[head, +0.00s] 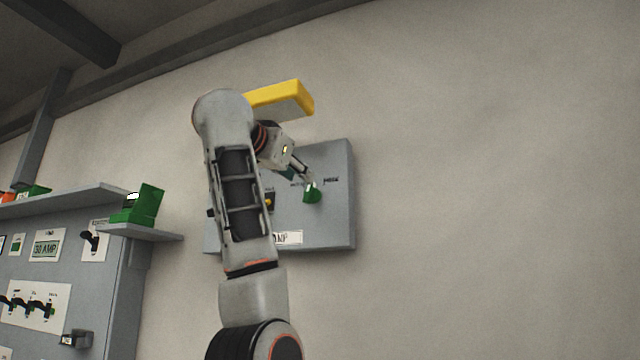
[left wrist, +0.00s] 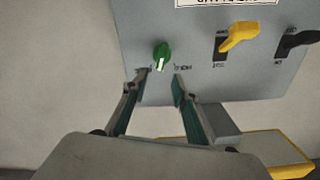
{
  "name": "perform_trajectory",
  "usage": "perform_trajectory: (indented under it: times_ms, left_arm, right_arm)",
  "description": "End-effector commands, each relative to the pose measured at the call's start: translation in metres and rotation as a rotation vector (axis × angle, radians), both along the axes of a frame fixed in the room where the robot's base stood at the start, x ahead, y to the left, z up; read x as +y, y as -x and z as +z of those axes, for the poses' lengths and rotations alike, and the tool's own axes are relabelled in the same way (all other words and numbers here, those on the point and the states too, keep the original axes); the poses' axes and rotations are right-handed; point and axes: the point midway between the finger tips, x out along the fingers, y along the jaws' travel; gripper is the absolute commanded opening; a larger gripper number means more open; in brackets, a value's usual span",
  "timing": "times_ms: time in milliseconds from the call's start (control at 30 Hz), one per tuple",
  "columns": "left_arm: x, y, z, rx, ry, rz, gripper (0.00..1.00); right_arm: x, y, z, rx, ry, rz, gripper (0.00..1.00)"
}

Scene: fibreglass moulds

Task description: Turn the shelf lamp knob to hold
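A green rotary knob (head: 313,194) with a pale pointer mark sits on a grey wall box (head: 341,222). In the left wrist view the knob (left wrist: 161,57) is just beyond my fingertips, its mark pointing down the picture toward me. Small labels flank it, too blurred to read. My left gripper (head: 304,176) is at the box front, close to the knob. Its two fingers (left wrist: 159,78) are apart with nothing between them. I cannot tell whether a fingertip touches the box. My right gripper is not in view.
A yellow block (head: 285,98) juts out above the box. A yellow lever (left wrist: 238,37) and a black lever (left wrist: 298,41) share the box face. A shelf (head: 150,233) with a green item (head: 138,205) and a switch cabinet (head: 110,300) stand left. Right wall is bare.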

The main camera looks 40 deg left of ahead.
Motion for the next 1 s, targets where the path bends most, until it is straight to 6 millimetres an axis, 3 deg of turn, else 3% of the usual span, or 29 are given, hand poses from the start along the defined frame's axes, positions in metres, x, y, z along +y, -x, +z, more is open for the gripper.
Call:
perform_trajectory:
  times_ms: [400, 567, 800, 900, 1000]
  left_arm:
    - [0.018, -0.057, 0.001, 0.005, -0.001, 0.000, 0.28]
    - [0.020, -0.064, 0.000, 0.003, -0.002, 0.000, 0.28]
    - [0.020, -0.065, -0.001, 0.002, -0.002, -0.001, 0.28]
    - [0.019, -0.065, -0.001, 0.002, -0.002, -0.001, 0.03]
    - [0.019, -0.065, -0.001, 0.002, -0.002, -0.002, 0.03]
  right_arm:
    - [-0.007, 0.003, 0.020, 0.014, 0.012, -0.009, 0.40]
    - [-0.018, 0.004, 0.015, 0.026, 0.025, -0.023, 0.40]
    - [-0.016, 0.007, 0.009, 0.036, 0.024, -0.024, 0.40]
    - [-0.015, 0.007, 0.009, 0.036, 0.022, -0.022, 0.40]
    - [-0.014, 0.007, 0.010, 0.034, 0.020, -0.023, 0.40]
